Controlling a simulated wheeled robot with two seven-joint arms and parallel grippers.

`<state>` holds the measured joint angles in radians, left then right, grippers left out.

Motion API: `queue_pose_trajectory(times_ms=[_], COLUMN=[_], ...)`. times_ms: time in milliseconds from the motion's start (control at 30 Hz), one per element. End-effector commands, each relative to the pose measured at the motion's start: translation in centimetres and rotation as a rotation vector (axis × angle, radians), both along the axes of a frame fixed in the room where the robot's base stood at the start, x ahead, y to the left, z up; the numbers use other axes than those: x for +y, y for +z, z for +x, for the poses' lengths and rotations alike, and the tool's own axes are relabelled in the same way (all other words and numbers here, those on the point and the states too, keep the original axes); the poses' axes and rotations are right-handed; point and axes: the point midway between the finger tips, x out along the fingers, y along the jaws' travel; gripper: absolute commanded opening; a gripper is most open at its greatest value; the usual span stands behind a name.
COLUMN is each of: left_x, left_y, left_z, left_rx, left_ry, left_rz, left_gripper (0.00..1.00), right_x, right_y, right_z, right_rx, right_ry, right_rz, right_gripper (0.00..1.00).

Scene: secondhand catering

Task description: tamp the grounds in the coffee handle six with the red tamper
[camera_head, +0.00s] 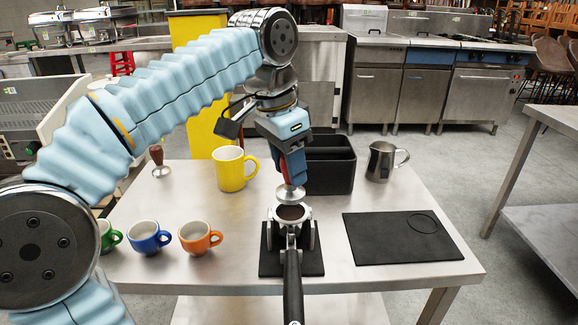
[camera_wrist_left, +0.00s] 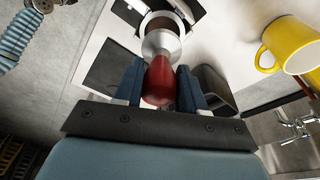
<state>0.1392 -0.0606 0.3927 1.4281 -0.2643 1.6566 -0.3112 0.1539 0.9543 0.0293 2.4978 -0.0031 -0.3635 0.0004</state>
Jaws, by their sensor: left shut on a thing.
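My left gripper (camera_head: 292,170) is shut on the red tamper (camera_wrist_left: 160,80), whose red grip sits between the two blue fingers in the left wrist view. The tamper's round metal base (camera_head: 291,194) hangs just above the coffee handle's basket. The coffee handle (camera_head: 292,270) rests in a metal stand on a black mat (camera_head: 268,262), with its black grip toward me. Dark brown grounds (camera_head: 291,212) show in its basket. They also show in the left wrist view (camera_wrist_left: 163,24), partly hidden by the tamper. A small gap seems to separate base and basket. My right gripper is not in view.
A yellow mug (camera_head: 230,172), a black box (camera_head: 330,168) and a steel pitcher (camera_head: 381,161) stand behind. Blue (camera_head: 146,237), orange (camera_head: 197,238) and green (camera_head: 106,236) cups are at the left. A brown-handled tamper (camera_head: 158,160) stands behind them. A flat black mat (camera_head: 400,245) lies at the right.

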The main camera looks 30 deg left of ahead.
Motion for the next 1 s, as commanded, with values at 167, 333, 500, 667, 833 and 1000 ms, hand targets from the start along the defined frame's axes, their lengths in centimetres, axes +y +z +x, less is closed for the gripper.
queue_pose_trajectory(times_ms=[167, 333, 500, 667, 833, 1000], left_x=[0.0, -0.1, 0.0, 0.0, 0.0, 0.0], left_y=[1.3, 2.5, 3.2, 3.3, 3.3, 3.3], left_z=[0.0, 0.1, 0.0, 0.0, 0.0, 0.0], left_rx=[-0.003, -0.004, -0.003, -0.002, -0.002, -0.002], left_ry=[-0.001, -0.002, -0.001, -0.001, -0.001, -0.001], left_rz=[0.0, 0.001, 0.0, 0.0, 0.0, 0.0], left_gripper=[0.0, 0.0, 0.0, 0.0, 0.0, 0.0], right_x=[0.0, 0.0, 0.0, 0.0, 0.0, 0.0], right_y=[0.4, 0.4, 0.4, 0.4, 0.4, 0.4], right_z=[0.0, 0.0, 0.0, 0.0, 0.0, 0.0], right_rx=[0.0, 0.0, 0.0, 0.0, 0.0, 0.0], right_ry=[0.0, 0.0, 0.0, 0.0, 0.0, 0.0], right_rz=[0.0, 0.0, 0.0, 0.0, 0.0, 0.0], right_gripper=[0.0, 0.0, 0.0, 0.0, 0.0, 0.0])
